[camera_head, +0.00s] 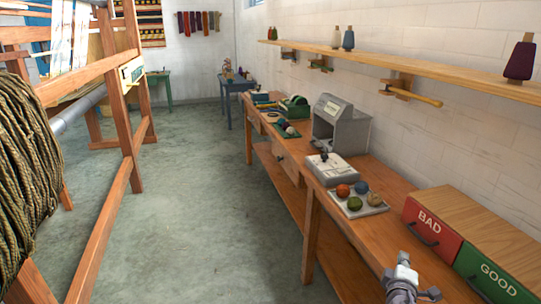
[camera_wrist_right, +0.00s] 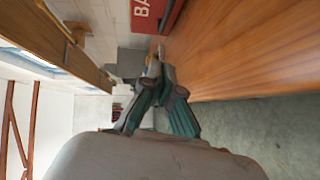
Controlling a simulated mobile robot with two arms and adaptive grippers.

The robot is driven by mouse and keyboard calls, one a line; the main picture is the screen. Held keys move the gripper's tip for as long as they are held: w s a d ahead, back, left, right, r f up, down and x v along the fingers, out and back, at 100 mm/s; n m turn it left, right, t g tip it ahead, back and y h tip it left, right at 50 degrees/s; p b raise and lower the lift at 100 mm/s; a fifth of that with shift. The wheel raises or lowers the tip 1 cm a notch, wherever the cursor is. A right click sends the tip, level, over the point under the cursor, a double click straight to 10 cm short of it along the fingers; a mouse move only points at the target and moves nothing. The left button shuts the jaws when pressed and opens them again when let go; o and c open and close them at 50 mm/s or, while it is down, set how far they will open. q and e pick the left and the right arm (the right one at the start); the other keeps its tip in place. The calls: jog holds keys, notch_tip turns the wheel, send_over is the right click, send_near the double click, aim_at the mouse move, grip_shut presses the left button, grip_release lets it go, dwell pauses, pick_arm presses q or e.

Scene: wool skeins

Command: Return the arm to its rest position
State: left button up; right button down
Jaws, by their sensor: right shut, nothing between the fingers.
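My right gripper (camera_head: 405,284) shows at the bottom of the head view, at the near end of the wooden workbench (camera_head: 388,237), in front of the BAD and GOOD drawers. In the right wrist view the same gripper (camera_wrist_right: 155,68) has its fingers drawn together with nothing between them. The bench top (camera_wrist_right: 235,50) runs along one side of it there. I cannot tell from these views whether the fingers touch the bench. My left gripper is not in the head view.
The red BAD drawer (camera_head: 431,229) and green GOOD drawer (camera_head: 487,278) stand at the bench's right. A white tray (camera_head: 349,211) with several wool balls and a grey box (camera_head: 341,125) lie farther back. A loom (camera_head: 117,88) stands left. The floor (camera_head: 190,200) between is clear.

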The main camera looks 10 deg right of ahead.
jog(key=s+a+f+m+g+y, duration=0.2)
jog(key=s+a+f+g+y, duration=0.15)
jog(key=s+a, duration=0.55)
jog(key=s+a+f+m+g+y, duration=0.2)
jog(key=s+a+f+g+y, duration=0.15)
jog(key=s+a, duration=0.55)
jog(key=s+a+f+m+g+y, duration=0.2)
jog(key=s+a+f+y, duration=0.15)
jog(key=s+a, duration=0.55)
notch_tip(320, 180, down, 26)
jog(key=s+d+g, duration=0.1)
jog(key=s, duration=0.2)
jog(key=s+d+f+g, duration=0.1)
jog(key=s+d+f, duration=0.2)
jog(key=s+f, duration=1.2)
jog(key=shift+s+g, duration=0.3)
jog(key=shift+s, duration=0.15)
